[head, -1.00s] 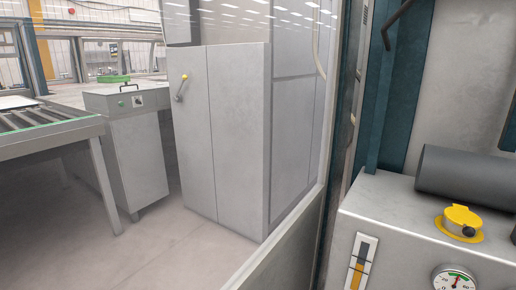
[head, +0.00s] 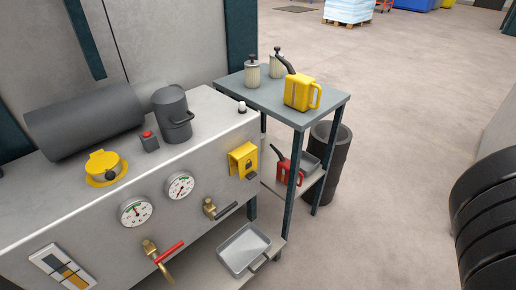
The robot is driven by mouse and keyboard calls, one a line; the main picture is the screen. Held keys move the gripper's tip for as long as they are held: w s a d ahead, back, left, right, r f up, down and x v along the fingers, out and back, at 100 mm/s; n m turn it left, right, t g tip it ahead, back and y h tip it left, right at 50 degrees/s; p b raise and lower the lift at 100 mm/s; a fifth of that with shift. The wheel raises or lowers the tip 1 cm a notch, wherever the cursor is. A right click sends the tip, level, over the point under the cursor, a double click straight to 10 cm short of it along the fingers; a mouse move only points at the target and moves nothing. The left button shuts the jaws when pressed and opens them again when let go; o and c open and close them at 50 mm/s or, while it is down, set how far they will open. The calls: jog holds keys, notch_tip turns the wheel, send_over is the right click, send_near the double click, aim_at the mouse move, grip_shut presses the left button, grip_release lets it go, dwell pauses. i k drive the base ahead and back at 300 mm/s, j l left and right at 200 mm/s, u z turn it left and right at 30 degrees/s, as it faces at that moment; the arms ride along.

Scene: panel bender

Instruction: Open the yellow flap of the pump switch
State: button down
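The pump switch with its yellow flap (head: 243,158) is on the front face of the grey metal unit (head: 215,135), near the unit's right end. The yellow flap appears down over the switch, with a small dark grey part showing at its lower edge. The switch behind it is hidden. My gripper is not in view, so its opening and its distance from the flap do not show.
Two gauges (head: 180,186), a red-handled valve (head: 166,254) and a dark-levered valve (head: 217,209) project left of and below the flap. A yellow cap (head: 103,167) is on top. A side table (head: 279,94) stands right; open floor (head: 410,100) lies beyond.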

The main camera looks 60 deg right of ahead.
aim_at(247, 166)
jog(key=z, duration=1.05)
